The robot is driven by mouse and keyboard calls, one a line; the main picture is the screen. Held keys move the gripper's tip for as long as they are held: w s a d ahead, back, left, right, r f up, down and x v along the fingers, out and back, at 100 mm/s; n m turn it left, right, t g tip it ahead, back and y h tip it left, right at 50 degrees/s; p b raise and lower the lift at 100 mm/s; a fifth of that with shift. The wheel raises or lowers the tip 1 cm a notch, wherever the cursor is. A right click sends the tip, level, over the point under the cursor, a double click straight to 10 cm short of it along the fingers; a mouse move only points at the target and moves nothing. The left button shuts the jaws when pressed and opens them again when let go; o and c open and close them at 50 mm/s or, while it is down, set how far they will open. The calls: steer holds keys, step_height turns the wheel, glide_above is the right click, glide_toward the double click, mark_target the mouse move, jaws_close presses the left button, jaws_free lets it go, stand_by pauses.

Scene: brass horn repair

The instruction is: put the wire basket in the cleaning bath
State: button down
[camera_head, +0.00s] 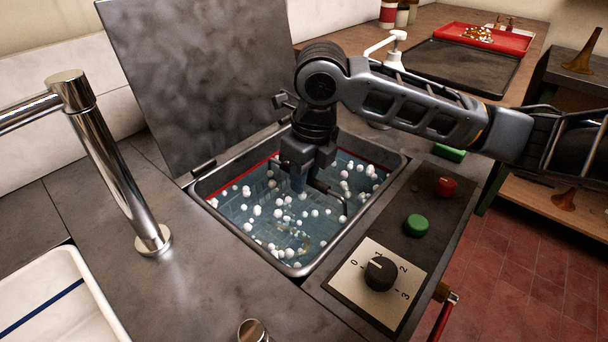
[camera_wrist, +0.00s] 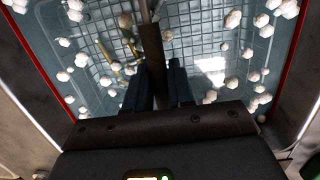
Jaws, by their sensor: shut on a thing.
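The cleaning bath (camera_head: 299,272) is a steel-rimmed tank of bluish water sunk in the counter, with white balls floating on it. The wire basket (camera_wrist: 105,42) shows through the water in the wrist view as a mesh inside the bath. Brassy pieces (camera_wrist: 112,75) lie in it, blurred by the water. My gripper (camera_head: 299,184) points down into the bath, its fingertips near the water surface. It is shut on the basket's dark handle (camera_wrist: 152,62), which stands up between the fingers. Whether the basket touches the bath floor cannot be told.
The bath's lid (camera_head: 195,75) stands open behind it. A chrome tap (camera_head: 115,165) rises at the left beside a white tray (camera_head: 60,300). A control panel with a dial (camera_head: 381,272), a green button (camera_head: 416,225) and a red button (camera_head: 446,186) lies to the right.

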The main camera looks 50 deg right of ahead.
steer(key=c, duration=1)
jaws_free()
steer(key=shift+r, duration=0.15)
steer(key=r, duration=0.4)
steer(key=s+r, duration=0.1)
steer(key=r, duration=0.6)
steer(key=shift+s+r+p, duration=0.35)
steer(key=shift+s, duration=0.05)
